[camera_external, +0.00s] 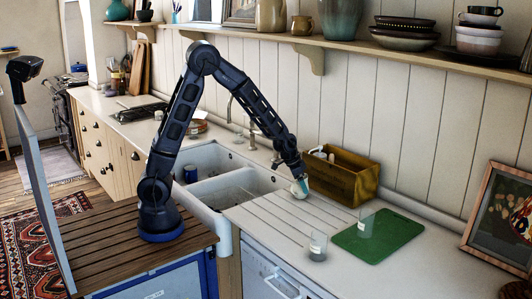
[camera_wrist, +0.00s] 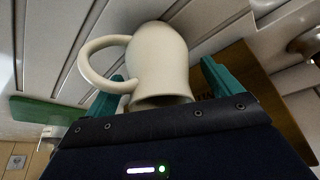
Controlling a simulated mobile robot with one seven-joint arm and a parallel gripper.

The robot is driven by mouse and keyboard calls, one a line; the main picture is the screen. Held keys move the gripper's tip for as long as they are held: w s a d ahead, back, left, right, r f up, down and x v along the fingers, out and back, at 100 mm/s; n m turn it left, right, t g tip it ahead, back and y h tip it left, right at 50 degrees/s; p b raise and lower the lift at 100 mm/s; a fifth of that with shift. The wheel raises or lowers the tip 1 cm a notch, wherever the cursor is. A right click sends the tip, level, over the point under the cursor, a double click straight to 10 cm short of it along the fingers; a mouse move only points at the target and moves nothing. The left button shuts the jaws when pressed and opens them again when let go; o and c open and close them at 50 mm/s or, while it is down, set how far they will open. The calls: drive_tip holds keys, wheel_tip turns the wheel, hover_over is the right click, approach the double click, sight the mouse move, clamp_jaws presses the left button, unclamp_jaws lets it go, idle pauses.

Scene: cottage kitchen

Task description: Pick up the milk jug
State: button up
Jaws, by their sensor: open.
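The milk jug is a small cream-white jug with a loop handle. In the wrist view the jug (camera_wrist: 158,58) lies between the two teal fingers of my gripper (camera_wrist: 165,80), its handle on the left by the left finger. My gripper is open, with the jug between the fingers; contact with either finger cannot be told. In the external view my gripper (camera_external: 300,184) is low over the white counter, right of the sink. The jug (camera_external: 301,191) shows there only as a small pale shape at the fingertips, mostly hidden.
A wooden box (camera_external: 346,178) with items in it stands close behind and right of my gripper. A green board (camera_external: 385,243) lies to the right, with a clear glass (camera_external: 366,224) on it and another glass (camera_external: 318,247) in front. A white sink (camera_external: 236,190) is to the left.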

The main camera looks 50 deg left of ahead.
drive_tip(key=c, duration=1.3)
drive_tip(key=shift+r, duration=0.15)
wheel_tip(320, 180, up, 20)
drive_tip(key=shift+f, duration=0.2)
idle(0.7)
